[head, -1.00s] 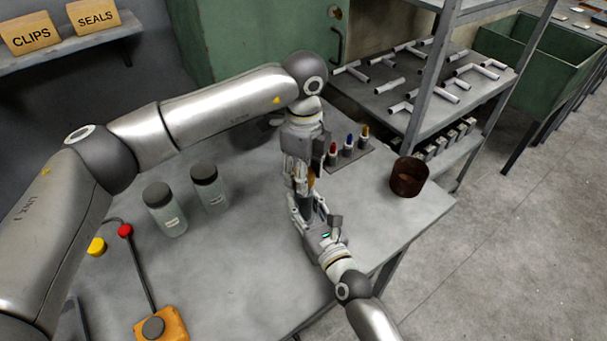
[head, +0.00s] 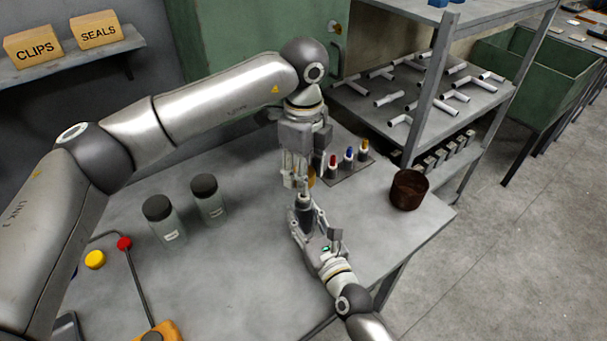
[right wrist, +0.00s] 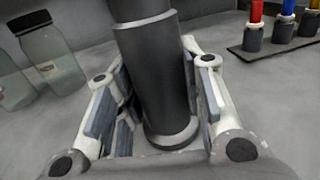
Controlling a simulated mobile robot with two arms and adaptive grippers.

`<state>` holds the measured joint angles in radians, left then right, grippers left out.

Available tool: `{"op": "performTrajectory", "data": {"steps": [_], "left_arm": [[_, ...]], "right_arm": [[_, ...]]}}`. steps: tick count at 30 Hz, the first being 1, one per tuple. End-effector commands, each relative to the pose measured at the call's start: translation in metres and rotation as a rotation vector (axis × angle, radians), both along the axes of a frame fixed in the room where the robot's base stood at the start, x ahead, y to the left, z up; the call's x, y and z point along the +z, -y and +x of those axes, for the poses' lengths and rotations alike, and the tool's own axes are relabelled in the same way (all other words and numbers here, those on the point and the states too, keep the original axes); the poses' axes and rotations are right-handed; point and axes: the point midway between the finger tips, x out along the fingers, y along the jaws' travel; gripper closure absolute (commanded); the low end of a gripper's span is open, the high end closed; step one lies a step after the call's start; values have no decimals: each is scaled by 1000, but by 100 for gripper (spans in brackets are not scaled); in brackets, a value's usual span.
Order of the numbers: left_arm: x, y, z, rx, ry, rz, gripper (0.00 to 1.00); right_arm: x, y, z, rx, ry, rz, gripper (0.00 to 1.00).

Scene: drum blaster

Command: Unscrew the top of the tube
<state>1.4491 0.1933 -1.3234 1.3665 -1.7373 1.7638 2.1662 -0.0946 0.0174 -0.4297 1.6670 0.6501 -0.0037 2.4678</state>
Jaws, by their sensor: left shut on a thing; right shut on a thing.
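The dark grey tube (head: 304,205) stands upright above the table's right half. My right gripper (head: 305,220) is shut around its lower body. In the right wrist view the tube (right wrist: 155,75) rises between the two fingers (right wrist: 155,125), with a lighter ring at its foot and a collar higher up. My left gripper (head: 298,182) points down from above and is shut at the tube's upper end. Its fingers hide the top, so I cannot tell whether the top is apart from the body.
Red, blue and yellow-tipped pieces stand on a dark rack (head: 347,170) just behind. A brown cup (head: 409,189) stands near the table's right edge. Two lidded jars (head: 163,220) (head: 208,199) stand left. A metal shelf (head: 432,95) with white pipes is beyond.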

Motion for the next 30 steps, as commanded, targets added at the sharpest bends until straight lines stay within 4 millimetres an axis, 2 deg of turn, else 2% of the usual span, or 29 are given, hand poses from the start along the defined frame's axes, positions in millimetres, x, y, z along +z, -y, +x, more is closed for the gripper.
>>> {"op": "performTrajectory", "data": {"steps": [1, 7, 17, 23, 30], "left_arm": [[0, 0, 0, 0, 0, 0, 89], [0, 0, 0, 0, 0, 0, 89], [0, 0, 0, 0, 0, 0, 89], [0, 0, 0, 0, 0, 0, 89], [0, 0, 0, 0, 0, 0, 89]], "right_arm": [[-1, 0, 0, 0, -2, -1, 64], [-1, 0, 0, 0, -2, -1, 40], [0, 1, -2, 0, -1, 0, 40], [-1, 12, -25, 0, -3, -1, 40], [-2, 34, -73, 1, -4, -3, 40]]}}
